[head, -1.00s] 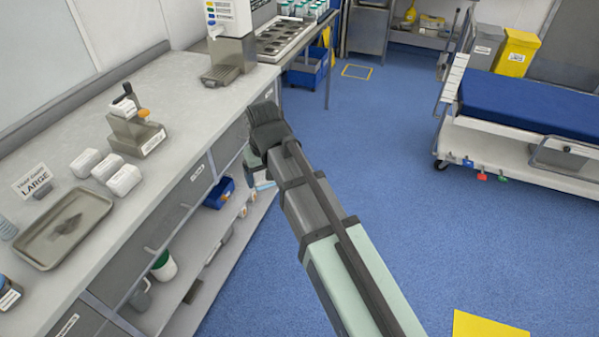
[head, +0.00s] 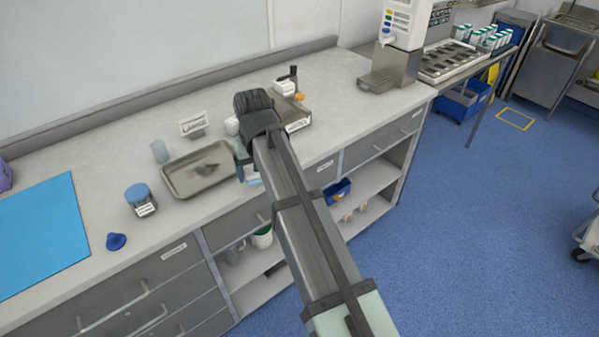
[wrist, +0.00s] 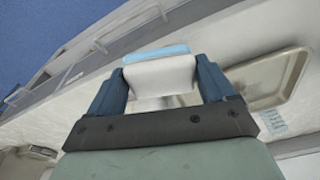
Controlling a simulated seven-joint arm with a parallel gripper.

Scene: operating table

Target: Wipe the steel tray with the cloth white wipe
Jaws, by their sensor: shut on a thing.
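The steel tray (head: 180,183) lies flat on the counter, with a dark smear (head: 207,170) in its middle. Its corner also shows at the right of the wrist view (wrist: 262,76). My gripper (head: 246,172) is at the tray's right end, near the counter's front edge; my wrist hides most of it in the head view. In the wrist view my gripper (wrist: 160,78) has its blue fingers either side of a white wipe (wrist: 160,76) with a light blue edge, shut on it. I cannot tell whether the wipe touches anything below.
A sign (head: 193,123) and a clear cup (head: 160,151) stand behind the tray. A blue-lidded jar (head: 141,200) stands left of it. A grey dispenser box (head: 295,112) is behind my wrist. A blue mat (head: 40,235) covers the counter's left. Open shelves lie below the front edge.

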